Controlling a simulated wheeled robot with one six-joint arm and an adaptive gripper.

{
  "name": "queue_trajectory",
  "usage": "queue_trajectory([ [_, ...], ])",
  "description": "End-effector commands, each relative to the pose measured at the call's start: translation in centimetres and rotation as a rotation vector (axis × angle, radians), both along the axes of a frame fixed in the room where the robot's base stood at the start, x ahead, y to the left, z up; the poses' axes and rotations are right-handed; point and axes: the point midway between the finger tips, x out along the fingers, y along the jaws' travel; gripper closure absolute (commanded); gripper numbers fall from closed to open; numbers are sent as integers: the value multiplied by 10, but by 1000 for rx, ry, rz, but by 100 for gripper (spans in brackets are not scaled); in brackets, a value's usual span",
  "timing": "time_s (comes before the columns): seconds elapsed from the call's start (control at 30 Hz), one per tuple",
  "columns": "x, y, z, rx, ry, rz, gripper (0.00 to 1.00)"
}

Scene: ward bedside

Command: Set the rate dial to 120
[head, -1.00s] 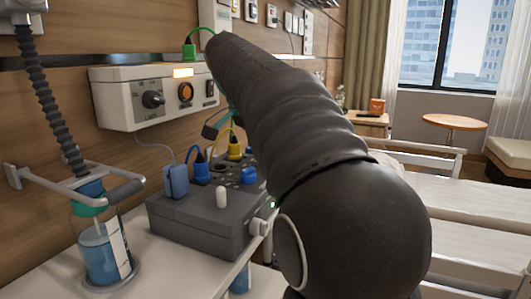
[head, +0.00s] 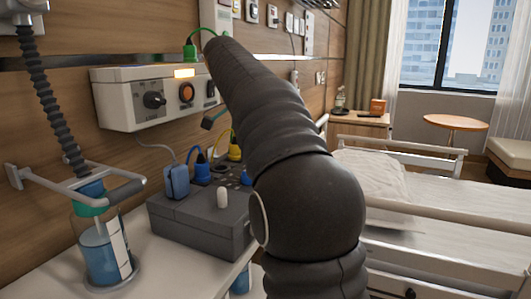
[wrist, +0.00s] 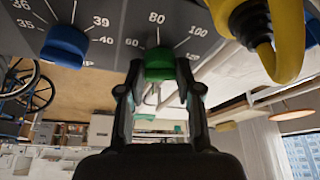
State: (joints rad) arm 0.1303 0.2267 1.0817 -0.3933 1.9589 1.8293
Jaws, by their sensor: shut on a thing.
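In the wrist view, a green knob (wrist: 159,64) sits on a grey panel (wrist: 115,14) with white marks reading 60, 80 and 100 around it. I take it for the rate dial. The 80 mark is almost straight above it in the picture. I cannot make out a pointer on the knob, so its setting is unclear. My gripper (wrist: 160,82) is shut on the green knob, one finger on each side. In the head view, my arm hides the gripper and this knob behind it.
A blue knob (wrist: 65,46) with marks 35 to 40 is left of the green one. A yellow plug with its cable (wrist: 268,35) is close at right. The grey box (head: 195,228) stands on the bedside top, near a bottle (head: 102,250). The bed (head: 440,220) lies right.

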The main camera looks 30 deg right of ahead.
Motion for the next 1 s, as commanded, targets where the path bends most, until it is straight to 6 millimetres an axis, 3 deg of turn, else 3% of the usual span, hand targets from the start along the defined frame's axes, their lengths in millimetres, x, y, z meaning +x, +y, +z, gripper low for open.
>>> queue_trajectory([
  [0.47,0,0,-1,1,2,-15,100],
  [0.5,0,0,-1,1,2,-15,64],
  [0.6,0,0,-1,1,2,-15,41],
  [1.0,0,0,0,0,0,-14,41],
])
